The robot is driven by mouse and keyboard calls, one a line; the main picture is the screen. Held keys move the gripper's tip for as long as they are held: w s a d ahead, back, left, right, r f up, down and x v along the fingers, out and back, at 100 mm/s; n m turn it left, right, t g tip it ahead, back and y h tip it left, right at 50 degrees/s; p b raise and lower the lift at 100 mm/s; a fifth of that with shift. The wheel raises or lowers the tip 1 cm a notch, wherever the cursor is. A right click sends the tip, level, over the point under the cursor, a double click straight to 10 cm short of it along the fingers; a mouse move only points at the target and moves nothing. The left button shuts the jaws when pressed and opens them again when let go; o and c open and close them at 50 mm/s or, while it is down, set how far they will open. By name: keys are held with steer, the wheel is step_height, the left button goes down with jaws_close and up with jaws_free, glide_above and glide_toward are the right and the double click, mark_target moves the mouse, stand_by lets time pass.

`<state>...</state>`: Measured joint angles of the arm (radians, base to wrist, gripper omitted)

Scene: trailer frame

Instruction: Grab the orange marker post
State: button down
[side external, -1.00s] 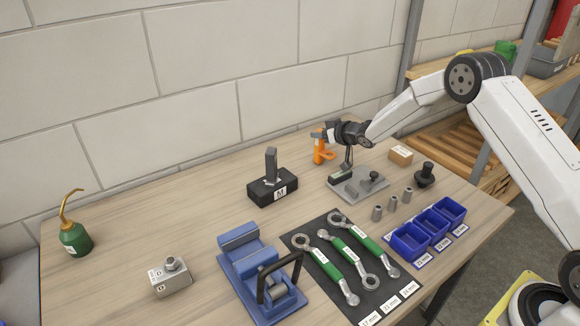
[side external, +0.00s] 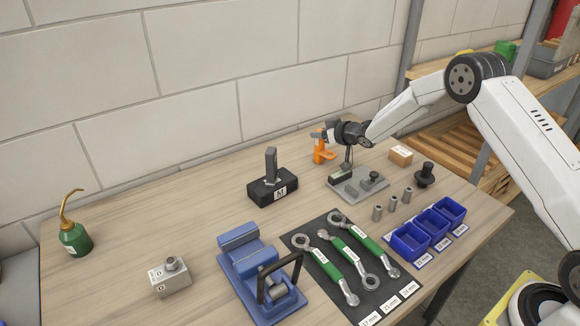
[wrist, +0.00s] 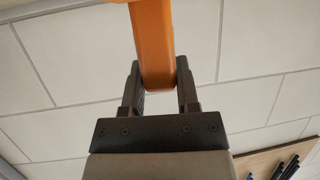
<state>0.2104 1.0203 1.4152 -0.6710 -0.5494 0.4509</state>
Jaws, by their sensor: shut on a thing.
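The orange marker post (side external: 319,155) stands upright at the back of the workbench, near the wall. My gripper (side external: 323,136) reaches it from the right at its upper part. In the wrist view the orange post (wrist: 153,45) lies between the two dark fingers of my gripper (wrist: 160,88), which are shut on it. The post's upper part is partly hidden by the fingers in the side view.
A black block (side external: 272,187) marked M stands to the left.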

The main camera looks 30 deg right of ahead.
steer(key=shift+r, duration=0.2)
steer(key=shift+r, duration=0.45)
step_height(320, 180, up, 2)
steer(key=s+a+r, duration=0.1)
steer(key=s+r, duration=0.8)
steer(key=s, duration=0.5)
steer(key=shift+a+r, duration=0.25)
steer(key=shift+r, duration=0.15)
